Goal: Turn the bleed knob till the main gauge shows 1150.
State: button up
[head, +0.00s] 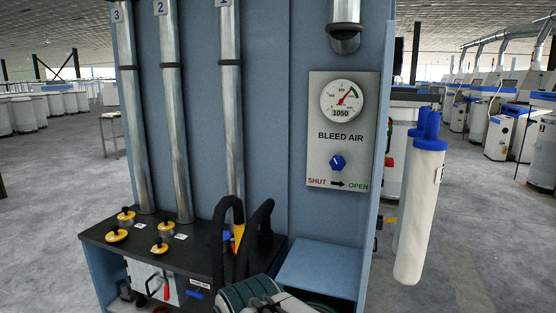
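The main gauge (342,99) is a round white dial on a light grey panel (345,190) marked BLEED AIR. Its number window reads 1050, and its needle points up and right. The blue bleed knob (337,162) sits lower on the same panel, above the words SHUT on the left and OPEN on the right, with an arrow towards OPEN. Nothing touches the knob. Parts that look like my arm show at the bottom edge, below and left of the panel. My gripper's fingers cannot be made out.
A dark shelf (190,252) with yellow knobs (126,214) stands lower left under numbered pipes (172,120). Black curved hoses (222,240) rise near its right end. White cylinders with blue caps (420,210) hang right of the panel. Open floor (490,250) lies beyond.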

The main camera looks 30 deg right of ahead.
aim_at(337, 162)
jog(key=u, duration=0.1)
jog(key=i, duration=0.8)
jog(key=z, duration=0.7)
jog(key=i, duration=0.65)
jog(key=z, duration=0.6)
